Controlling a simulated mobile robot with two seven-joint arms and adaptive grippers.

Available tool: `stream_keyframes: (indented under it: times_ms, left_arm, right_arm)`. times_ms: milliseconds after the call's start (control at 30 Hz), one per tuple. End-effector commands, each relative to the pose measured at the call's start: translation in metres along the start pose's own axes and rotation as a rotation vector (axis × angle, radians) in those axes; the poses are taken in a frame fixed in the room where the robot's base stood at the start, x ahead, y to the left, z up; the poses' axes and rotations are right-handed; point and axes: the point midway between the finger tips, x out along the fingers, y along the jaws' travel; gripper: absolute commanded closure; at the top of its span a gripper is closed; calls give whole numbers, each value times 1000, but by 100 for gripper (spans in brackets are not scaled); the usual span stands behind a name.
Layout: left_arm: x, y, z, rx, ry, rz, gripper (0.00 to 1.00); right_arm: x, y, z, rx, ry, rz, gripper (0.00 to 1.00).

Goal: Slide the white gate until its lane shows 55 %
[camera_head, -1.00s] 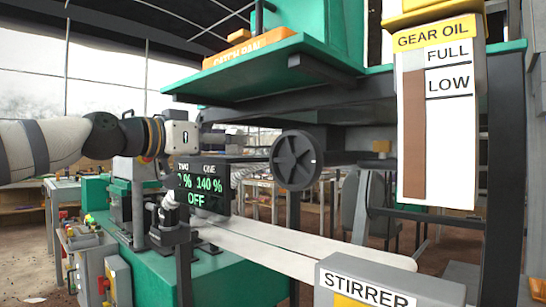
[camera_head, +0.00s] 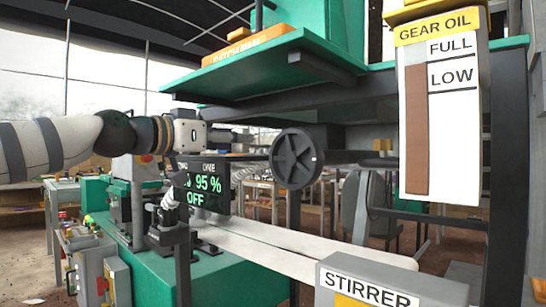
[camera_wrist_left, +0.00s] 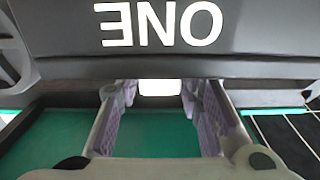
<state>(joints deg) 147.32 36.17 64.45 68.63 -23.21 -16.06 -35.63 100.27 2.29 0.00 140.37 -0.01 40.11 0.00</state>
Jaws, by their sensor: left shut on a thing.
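In the left wrist view, a small white block (camera_wrist_left: 160,88), which looks like the white gate's handle, sits between the fingertips of my left gripper (camera_wrist_left: 160,97). The gripper is shut on it. A dark panel with "ONE" upside down (camera_wrist_left: 162,25) lies just beyond. In the head view my left arm reaches in from the left to the machine, with its wrist above and beside the dark display (camera_head: 208,188). The display reads ONE 95 % and OFF. The TWO figure is partly hidden by my gripper. The fingers are hard to make out there.
A pale belt (camera_head: 265,243) runs from the display towards the grey STIRRER box (camera_head: 385,285). A black handwheel (camera_head: 296,158) is right of the display. A green shelf (camera_head: 250,70) hangs above. The GEAR OIL gauge (camera_head: 440,120) stands at the right.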

Motion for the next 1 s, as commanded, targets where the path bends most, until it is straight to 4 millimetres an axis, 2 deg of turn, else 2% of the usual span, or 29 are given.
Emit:
stream_keyframes:
  times_ms: [567,1000]
  left_arm:
    - [13,0,2,0,-3,0,91]
    - [13,0,2,0,-3,0,91]
  right_arm:
    - [6,0,3,0,-15,1,60]
    - [5,0,3,0,-15,1,60]
